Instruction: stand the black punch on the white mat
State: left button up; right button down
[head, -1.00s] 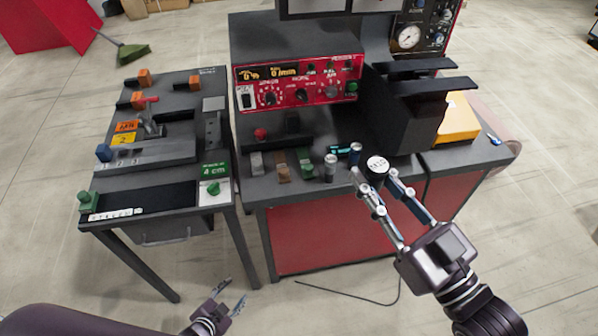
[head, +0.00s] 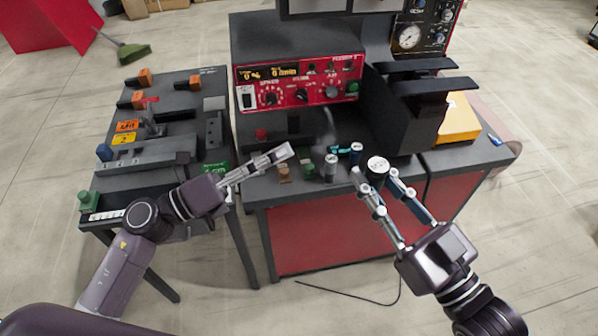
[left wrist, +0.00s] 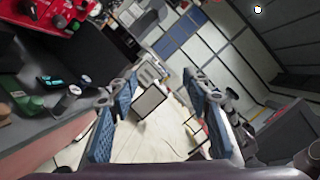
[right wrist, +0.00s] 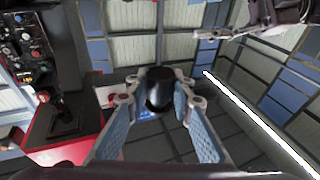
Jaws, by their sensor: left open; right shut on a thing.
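The black punch (head: 377,169) is a short dark cylinder with a white lettered top; it also shows in the right wrist view (right wrist: 160,90). My right gripper (head: 373,177) is shut on it and holds it roughly upright by the bench's front edge. My left gripper (head: 287,154) is open and empty, over the front left of the bench; its spread fingers show in the left wrist view (left wrist: 158,86). I cannot make out the white mat for certain; a small pale patch (head: 229,196) on the left table is mostly hidden by my left arm.
The red control panel (head: 300,85) is behind. A tall black chute (head: 412,115) rises behind the punch. A yellow box (head: 457,118) is at right.

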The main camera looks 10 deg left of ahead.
pick_arm(q)
jog(key=s+d+r+m+g+h, duration=0.2)
jog(key=s+d+r+m+g, duration=0.2)
jog(key=s+r+m, duration=0.3)
pick_arm(e)
jog(key=shift+r, duration=0.1)
pick_arm(q)
jog(key=m+g, duration=0.2)
jog(key=m, duration=0.5)
send_near(367, 168)
jog(key=shift+y, duration=0.4)
jog(key=x, duration=1.2)
jog(key=shift+s+r, duration=0.1)
jog(key=shift+r, duration=0.2)
jog(key=shift+c, duration=0.4)
grip_shut()
pick_arm(e)
jog(key=c, duration=1.6)
grip_release()
jog(key=shift+s, duration=0.1)
